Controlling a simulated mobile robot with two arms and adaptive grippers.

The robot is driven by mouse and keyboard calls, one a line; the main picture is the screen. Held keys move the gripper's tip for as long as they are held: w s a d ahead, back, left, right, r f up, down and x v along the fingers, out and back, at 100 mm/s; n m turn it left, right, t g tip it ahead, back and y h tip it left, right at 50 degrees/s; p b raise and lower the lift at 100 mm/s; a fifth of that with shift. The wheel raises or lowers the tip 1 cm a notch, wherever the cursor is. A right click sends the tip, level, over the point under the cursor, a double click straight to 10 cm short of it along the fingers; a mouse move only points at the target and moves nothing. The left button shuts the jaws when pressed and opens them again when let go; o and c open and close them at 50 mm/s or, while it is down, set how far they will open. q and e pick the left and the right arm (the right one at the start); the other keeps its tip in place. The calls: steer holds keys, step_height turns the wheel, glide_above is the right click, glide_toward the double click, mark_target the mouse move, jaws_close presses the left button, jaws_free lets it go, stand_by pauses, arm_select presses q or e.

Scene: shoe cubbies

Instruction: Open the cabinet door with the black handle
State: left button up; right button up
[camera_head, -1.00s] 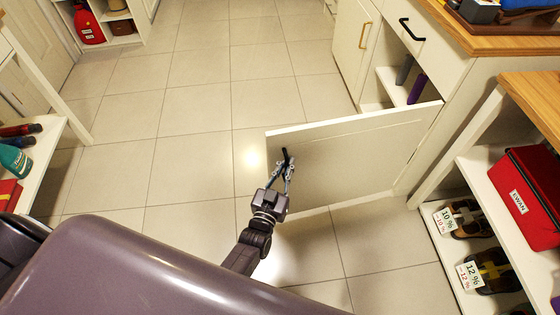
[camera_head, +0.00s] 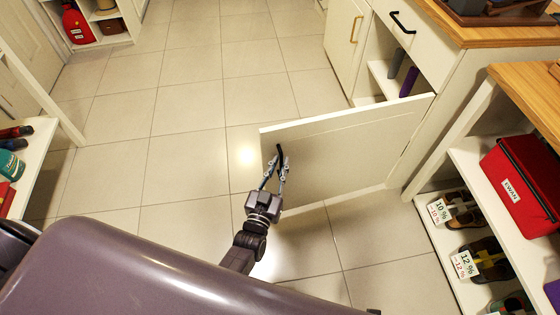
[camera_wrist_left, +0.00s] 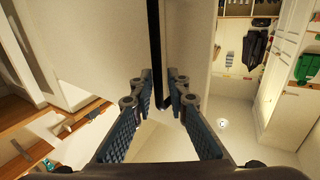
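The cabinet door (camera_head: 350,150) stands swung wide out from the lower cabinet, and shelf space shows behind it. Its black handle (camera_head: 279,152) is near the door's free edge. In the left wrist view the handle (camera_wrist_left: 158,35) is a dark upright bar, bent at its lower end. My left gripper (camera_head: 276,164) is at the handle. In the left wrist view its fingers (camera_wrist_left: 161,78) are spread with a gap between them, the bar lying in line with that gap. Whether they touch the bar is unclear. My right gripper is not in view.
A drawer with another black handle (camera_head: 402,23) is above the opening. A closed door with a gold handle (camera_head: 356,29) is beside it. A shoe rack with a red box (camera_head: 520,184) stands at right. Tiled floor (camera_head: 190,160) is clear to the left.

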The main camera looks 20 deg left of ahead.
arm_select(q)
steer(key=s, duration=1.1)
steer(key=shift+a, duration=0.1)
